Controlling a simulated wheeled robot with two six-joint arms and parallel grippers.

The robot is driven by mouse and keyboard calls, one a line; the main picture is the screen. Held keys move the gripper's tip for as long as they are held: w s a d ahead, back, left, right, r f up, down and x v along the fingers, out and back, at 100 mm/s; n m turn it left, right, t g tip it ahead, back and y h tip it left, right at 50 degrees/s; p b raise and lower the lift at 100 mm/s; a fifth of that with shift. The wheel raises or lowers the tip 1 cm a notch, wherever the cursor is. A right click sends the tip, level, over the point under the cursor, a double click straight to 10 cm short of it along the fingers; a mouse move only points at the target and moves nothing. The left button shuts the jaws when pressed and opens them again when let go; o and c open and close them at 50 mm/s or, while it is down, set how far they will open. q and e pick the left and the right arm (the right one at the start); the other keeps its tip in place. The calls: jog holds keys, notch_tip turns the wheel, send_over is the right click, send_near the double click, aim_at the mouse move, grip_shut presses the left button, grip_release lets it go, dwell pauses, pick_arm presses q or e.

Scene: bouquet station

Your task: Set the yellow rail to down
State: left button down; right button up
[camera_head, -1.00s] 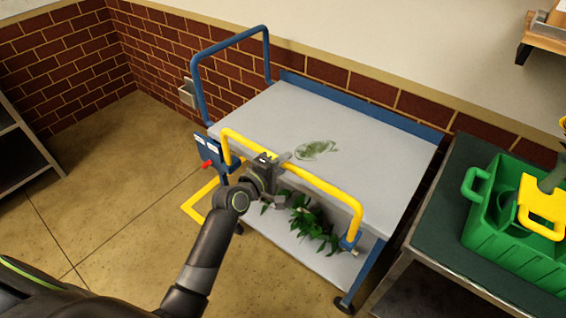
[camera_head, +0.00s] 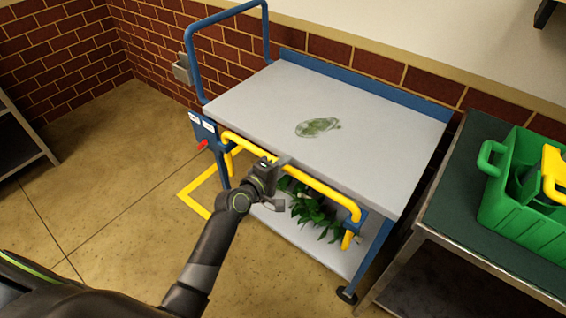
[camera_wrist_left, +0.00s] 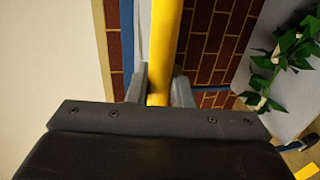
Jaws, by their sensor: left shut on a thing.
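The yellow rail (camera_head: 318,186) runs along the front edge of the grey-topped cart (camera_head: 392,126). Its long bar sits at about the level of the tabletop, and its end legs hang below. My left gripper (camera_head: 270,166) is shut on the rail near the middle of the bar. In the left wrist view the yellow bar (camera_wrist_left: 170,50) passes between the two fingers of the gripper (camera_wrist_left: 160,85). A blue plate with labels and a red knob (camera_head: 203,144) is at the cart's left front corner. My right gripper is not in view.
A clear bag with greens (camera_head: 318,127) lies on the cart top. Leafy stems (camera_head: 312,210) lie on the lower shelf behind the rail. A green crate (camera_head: 527,215) stands on a dark table (camera_head: 462,185) at right.

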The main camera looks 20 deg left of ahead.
pick_arm(q)
jog(key=shift+f+b, duration=0.35)
jog(key=shift+f, duration=0.5)
jog(key=shift+s, duration=0.1)
jog(key=shift+f, duration=0.1)
jog(key=c, duration=1.4)
grip_release()
jog(key=shift+o, duration=0.3)
jog(key=v, duration=1.7)
jog(key=shift+s+p, duration=0.15)
jog(key=shift+p, duration=0.3)
jog(key=shift+a, duration=0.1)
